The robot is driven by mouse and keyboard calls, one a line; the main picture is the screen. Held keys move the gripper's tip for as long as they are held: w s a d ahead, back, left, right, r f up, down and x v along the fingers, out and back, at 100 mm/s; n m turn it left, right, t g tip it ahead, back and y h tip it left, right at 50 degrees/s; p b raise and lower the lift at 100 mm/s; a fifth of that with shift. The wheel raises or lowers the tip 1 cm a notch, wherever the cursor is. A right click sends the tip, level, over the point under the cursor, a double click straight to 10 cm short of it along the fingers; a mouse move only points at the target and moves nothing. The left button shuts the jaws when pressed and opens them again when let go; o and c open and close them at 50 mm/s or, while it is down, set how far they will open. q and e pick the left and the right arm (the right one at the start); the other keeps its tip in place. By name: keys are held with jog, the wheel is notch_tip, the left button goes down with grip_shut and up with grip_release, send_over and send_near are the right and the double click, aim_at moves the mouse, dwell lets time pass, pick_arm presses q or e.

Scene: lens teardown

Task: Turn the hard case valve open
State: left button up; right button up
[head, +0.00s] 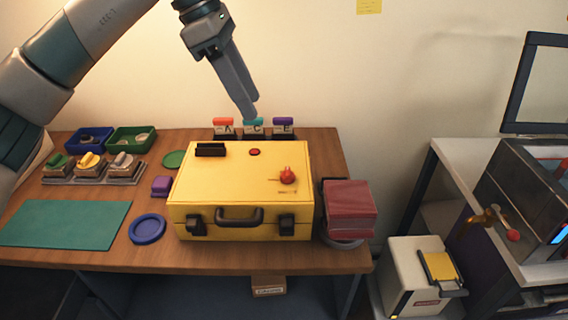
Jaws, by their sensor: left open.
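A yellow hard case (235,180) lies closed on the wooden table, with its handle and two dark latches facing the front. A red valve knob (288,175) sits on the right part of its lid; how far it is turned is too small to tell. My left gripper (248,112) hangs above and behind the case, fingers pointing down, clear of the lid and apart from the knob. Its fingers overlap from this angle; it is open and nothing shows between them. My right gripper is not in view.
A dark bar (210,150) and a small red button (255,152) are also on the lid. Lettered blocks (223,130) stand behind the case. A red stack (349,208) is close at its right, a purple block (161,186) and blue dish (147,229) at its left.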

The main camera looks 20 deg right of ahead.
aim_at(287, 170)
pick_arm(q)
jog(key=p+x, duration=0.3)
jog(key=x, duration=1.4)
jog(key=shift+d+f, duration=0.15)
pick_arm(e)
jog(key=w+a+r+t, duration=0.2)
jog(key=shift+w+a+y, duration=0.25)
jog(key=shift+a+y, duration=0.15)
pick_arm(q)
jog(key=c, duration=1)
jog(key=shift+c, duration=0.2)
